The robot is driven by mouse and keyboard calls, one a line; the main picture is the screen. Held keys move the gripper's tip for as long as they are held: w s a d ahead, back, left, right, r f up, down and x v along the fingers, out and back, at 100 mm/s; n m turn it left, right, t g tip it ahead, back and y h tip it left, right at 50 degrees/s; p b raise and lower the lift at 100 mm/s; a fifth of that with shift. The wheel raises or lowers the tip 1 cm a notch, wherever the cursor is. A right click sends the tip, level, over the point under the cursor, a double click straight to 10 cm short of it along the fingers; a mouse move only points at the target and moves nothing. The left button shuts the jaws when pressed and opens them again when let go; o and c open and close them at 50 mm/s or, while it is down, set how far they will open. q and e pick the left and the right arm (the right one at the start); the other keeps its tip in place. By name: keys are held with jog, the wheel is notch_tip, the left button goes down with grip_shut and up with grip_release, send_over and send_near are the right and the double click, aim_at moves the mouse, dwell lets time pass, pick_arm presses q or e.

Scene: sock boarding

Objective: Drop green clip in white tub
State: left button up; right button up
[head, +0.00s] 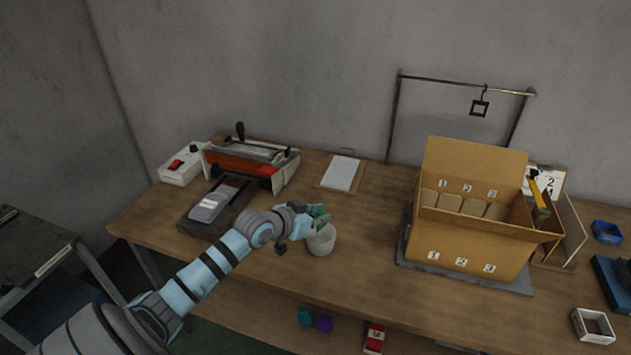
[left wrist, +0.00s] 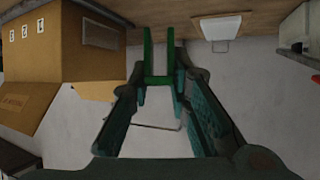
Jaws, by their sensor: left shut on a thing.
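The white tub (head: 321,241) stands upright on the wooden table, near its front edge. My left gripper (head: 318,217) is at the tub's rim height or just above it, at the upper left of the tub in the head view. It is shut on the green clip (left wrist: 158,62), which shows between the fingertips in the left wrist view. In the head view the clip (head: 320,212) is small and partly covered by the gripper. I cannot tell whether the clip touches the tub. The tub is not clear in the left wrist view. My right gripper is not in view.
A cardboard box (head: 466,240) with numbered slots stands right of the tub. A clipboard (head: 342,173) lies behind, and a red press-like machine (head: 250,165) stands at the back left. A dark tray (head: 208,215) lies left of my gripper. The table between tub and box is clear.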

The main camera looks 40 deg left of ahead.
pick_arm(q)
jog(key=w+a+r+n+y+p, duration=0.1)
jog(key=w+a+n+y, duration=0.1)
jog(key=w+a, duration=0.1)
jog(key=f+b, duration=0.6)
jog(key=shift+s+a, duration=0.1)
jog(key=shift+a, duration=0.15)
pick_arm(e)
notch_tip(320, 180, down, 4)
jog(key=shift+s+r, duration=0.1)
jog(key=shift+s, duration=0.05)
pick_arm(q)
jog(key=o, duration=0.8)
jog(key=shift+r, duration=0.1)
jog(key=shift+o, duration=0.2)
send_near(315, 217)
jog(key=f, duration=0.1)
jog(key=w+a+f, duration=0.2)
jog(key=shift+a+f, duration=0.25)
jog(key=shift+f, duration=0.15)
